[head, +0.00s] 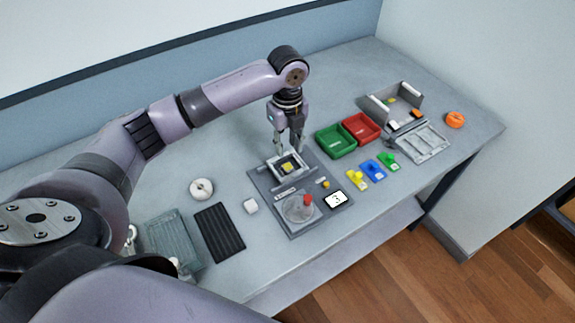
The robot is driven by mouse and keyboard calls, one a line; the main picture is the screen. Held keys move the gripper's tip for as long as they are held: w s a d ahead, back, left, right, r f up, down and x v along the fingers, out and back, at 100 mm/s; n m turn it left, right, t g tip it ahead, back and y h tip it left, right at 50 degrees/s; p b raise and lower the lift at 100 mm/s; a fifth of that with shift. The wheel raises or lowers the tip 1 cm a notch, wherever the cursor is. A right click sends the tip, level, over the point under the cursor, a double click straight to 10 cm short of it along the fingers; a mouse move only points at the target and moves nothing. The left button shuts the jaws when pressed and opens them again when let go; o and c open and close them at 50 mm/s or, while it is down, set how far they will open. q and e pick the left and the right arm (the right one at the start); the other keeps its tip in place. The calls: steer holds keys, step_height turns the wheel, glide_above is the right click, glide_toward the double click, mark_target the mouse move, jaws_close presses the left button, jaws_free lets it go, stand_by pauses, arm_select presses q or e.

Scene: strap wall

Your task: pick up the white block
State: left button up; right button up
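My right gripper is not in view.
The station board (268,194) also carries a round dial with a red knob (308,200) and a display reading 3. The black ribbed mat (220,232) and a white ring (201,189) lie left of the block. Green (337,143) and red (362,128) bins stand right.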

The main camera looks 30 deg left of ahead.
mark_target(288, 167)
arm_select(q)
step_height(288, 167, down, 3)
steer(key=shift+r, duration=0.1)
steer(key=shift+f+p, duration=0.25)
steer(key=shift+p, duration=0.05)
step_height(288, 167, down, 4)
steer(key=shift+s+r+p, duration=0.1)
steer(key=shift+r+p, duration=0.1)
steer(key=shift+p, duration=0.5)
steer(key=shift+f, duration=0.6)
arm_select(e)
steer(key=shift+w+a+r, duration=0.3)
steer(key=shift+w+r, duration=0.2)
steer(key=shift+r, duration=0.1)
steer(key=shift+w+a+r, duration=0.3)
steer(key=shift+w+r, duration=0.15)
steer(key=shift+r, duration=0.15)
arm_select(q)
steer(key=shift+c, duration=0.5)
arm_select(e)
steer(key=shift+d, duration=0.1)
arm_select(q)
steer(key=c, duration=0.4)
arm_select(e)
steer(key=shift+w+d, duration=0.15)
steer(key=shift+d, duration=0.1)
arm_select(q)
steer(key=shift+r, duration=0.1)
